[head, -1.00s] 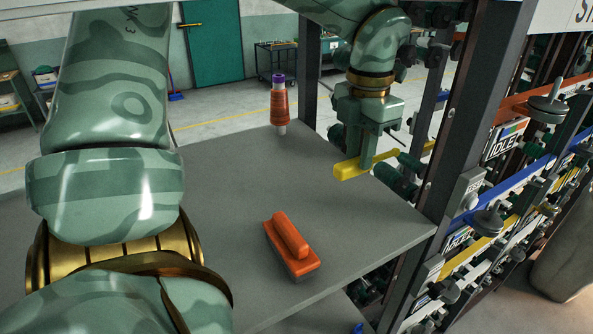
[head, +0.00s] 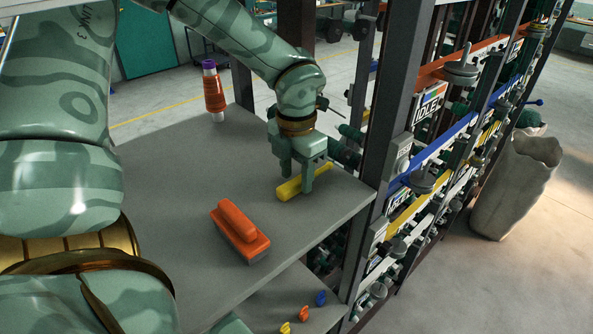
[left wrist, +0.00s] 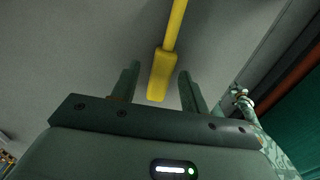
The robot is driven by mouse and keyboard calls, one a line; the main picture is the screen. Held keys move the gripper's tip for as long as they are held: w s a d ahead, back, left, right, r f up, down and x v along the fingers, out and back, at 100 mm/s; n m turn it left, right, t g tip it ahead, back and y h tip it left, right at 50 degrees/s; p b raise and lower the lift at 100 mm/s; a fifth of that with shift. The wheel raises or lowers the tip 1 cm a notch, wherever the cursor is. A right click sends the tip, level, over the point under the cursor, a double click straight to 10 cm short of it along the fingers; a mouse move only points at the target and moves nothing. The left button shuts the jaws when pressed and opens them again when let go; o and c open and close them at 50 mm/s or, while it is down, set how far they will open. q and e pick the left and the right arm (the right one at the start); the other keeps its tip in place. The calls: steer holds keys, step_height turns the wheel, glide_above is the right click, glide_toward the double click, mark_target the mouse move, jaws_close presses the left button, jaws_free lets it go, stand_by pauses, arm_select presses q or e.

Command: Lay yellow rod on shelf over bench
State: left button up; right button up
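The yellow rod (head: 289,189) lies on the grey shelf (head: 190,180) near its right edge, close to the upright post. Its thick yellow end also shows in the left wrist view (left wrist: 162,75), with a thinner shaft running away from it. My left gripper (head: 296,178) is over the rod, pointing down. In the left wrist view my left gripper (left wrist: 160,88) is open, one finger on each side of the thick end, with a visible gap on both sides. Part of the rod is hidden behind the gripper in the head view. My right gripper is not in view.
An orange-handled block (head: 240,232) lies on the shelf in front of the rod. A dark post (head: 407,110) and a rack with signs and knobs rise at the right. Small coloured pieces (head: 303,313) lie on a lower surface.

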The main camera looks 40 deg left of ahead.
mark_target(297, 179)
arm_select(q)
steer(key=shift+w, duration=0.1)
step_height(297, 179, up, 12)
steer(key=b, duration=0.1)
stand_by(0.4)
stand_by(1.3)
